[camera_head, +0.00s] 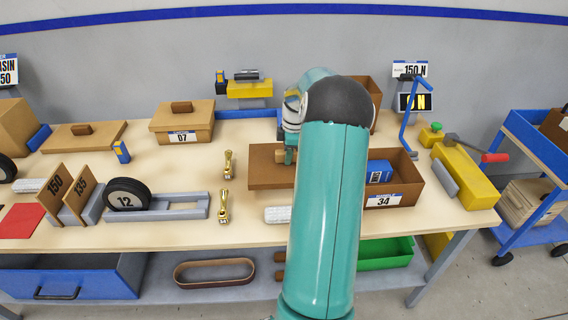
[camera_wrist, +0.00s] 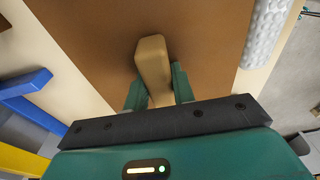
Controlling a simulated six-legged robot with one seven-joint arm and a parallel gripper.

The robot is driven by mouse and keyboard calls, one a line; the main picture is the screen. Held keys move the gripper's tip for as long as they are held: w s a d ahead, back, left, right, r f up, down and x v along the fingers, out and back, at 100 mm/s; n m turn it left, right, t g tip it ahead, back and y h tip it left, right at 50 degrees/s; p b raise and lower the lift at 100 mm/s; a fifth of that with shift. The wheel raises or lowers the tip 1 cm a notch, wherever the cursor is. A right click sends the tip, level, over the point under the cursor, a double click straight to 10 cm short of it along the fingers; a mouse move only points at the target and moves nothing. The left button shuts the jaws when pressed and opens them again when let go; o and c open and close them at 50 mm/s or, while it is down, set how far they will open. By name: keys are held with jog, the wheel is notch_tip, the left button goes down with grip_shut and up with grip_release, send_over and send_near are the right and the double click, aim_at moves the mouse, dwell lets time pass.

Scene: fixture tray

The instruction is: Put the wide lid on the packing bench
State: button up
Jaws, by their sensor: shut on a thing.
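A wide, flat brown lid (camera_head: 268,172) with a block handle is at mid-bench, left of the open brown box marked 34 (camera_head: 404,186). My gripper (camera_head: 290,151) is shut on the lid's handle. In the wrist view, the tan handle (camera_wrist: 153,62) stands between my two green fingers (camera_wrist: 158,92), with the flat brown top of the lid (camera_wrist: 90,40) around it. The lid looks level. I cannot tell whether it touches the packing bench (camera_head: 180,170) or hangs just above it. My arm hides its right part.
A second flat lid (camera_head: 70,137) and a closed box marked 07 (camera_head: 181,124) are at the back left. A blue box (camera_head: 379,171) is inside the box marked 34.

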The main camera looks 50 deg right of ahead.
jog(key=shift+w+d+f, duration=0.2)
jog(key=shift+w+f, duration=0.25)
jog(key=shift+f, duration=0.15)
jog(key=shift+w+d+f, duration=0.15)
jog(key=shift+w+f, duration=0.3)
jog(key=shift+f, duration=0.15)
jog(key=shift+w+f, duration=0.1)
jog(key=shift+f, duration=1.55)
jog(key=shift+f, duration=0.1)
jog(key=o, duration=1)
jog(key=r, duration=0.8)
jog(key=s+d+r, duration=0.1)
jog(key=r, duration=0.3)
jog(key=shift+r, duration=0.1)
